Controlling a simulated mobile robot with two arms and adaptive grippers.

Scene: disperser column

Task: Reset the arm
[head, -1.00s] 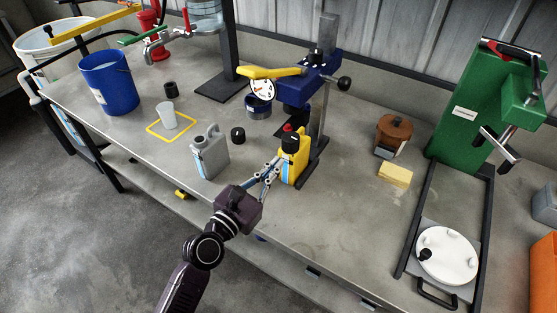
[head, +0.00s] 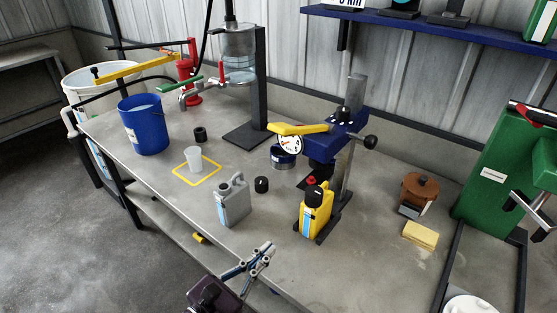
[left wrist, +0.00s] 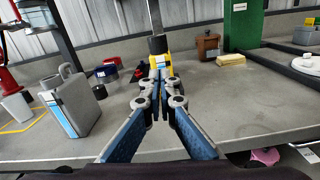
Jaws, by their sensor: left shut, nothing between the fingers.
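My left gripper (head: 268,247) is shut and empty at the front edge of the bench, in front of the yellow bottle (head: 314,212) and apart from it. In the left wrist view its closed fingers (left wrist: 157,84) cover much of the yellow bottle behind them. The bottle stands upright with a black cap, beside the blue column press (head: 340,135). A grey jug (head: 234,203) stands upright left of the gripper. My right gripper is not in view.
A clear cup (head: 193,160) stands in a yellow square outline. A blue bucket (head: 143,128) is at the left, and a green press (head: 497,180) at the right. A yellow sponge (head: 420,235) lies near a brown pot (head: 419,189). Bench space in front of the sponge is clear.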

